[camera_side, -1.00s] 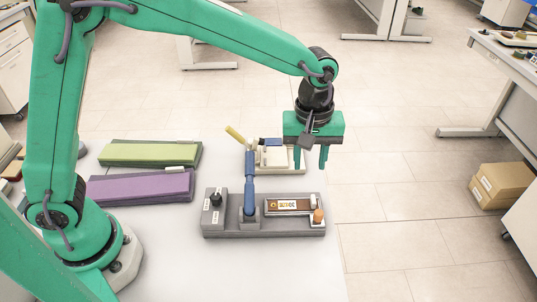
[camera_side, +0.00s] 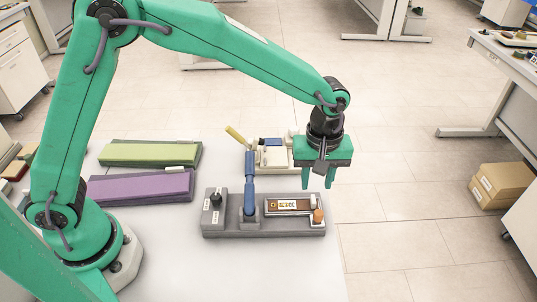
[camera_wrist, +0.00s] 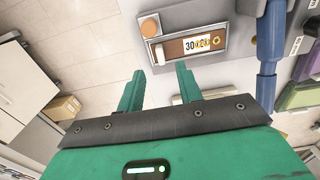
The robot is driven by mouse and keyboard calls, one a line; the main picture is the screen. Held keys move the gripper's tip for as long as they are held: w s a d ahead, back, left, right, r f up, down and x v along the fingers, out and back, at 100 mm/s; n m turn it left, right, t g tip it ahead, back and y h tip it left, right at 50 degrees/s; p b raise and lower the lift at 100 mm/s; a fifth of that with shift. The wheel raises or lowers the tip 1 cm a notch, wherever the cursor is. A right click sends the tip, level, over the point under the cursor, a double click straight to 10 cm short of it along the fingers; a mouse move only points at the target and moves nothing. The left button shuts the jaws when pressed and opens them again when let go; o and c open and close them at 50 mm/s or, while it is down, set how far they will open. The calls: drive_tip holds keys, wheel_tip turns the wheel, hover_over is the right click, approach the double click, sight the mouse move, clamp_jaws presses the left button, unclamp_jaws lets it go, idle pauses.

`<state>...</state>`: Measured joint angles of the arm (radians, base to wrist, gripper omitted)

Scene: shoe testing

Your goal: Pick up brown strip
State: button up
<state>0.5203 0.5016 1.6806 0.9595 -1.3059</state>
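The brown strip (camera_side: 287,205) lies in a pale-framed slot on the grey test fixture (camera_side: 230,228), with a white label and orange-yellow marks on it. In the wrist view the strip (camera_wrist: 175,50) shows beyond my fingertips, its label reading about "30". My gripper (camera_side: 318,183) hangs above and behind the right end of the fixture, fingers pointing down. In the wrist view my gripper (camera_wrist: 158,72) has its two fingers well apart with nothing between them. The fingers do not touch the strip.
A blue upright handle (camera_side: 249,190) stands just left of the strip. An orange-brown knob (camera_side: 318,216) sits at the fixture's right end. A cream device (camera_side: 272,157) stands behind. Green (camera_side: 150,153) and purple (camera_side: 140,188) pads lie left.

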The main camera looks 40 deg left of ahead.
sight(314, 199)
drive_tip(key=shift+s+f, duration=0.1)
drive_tip(key=shift+f, duration=2.5)
clamp_jaws()
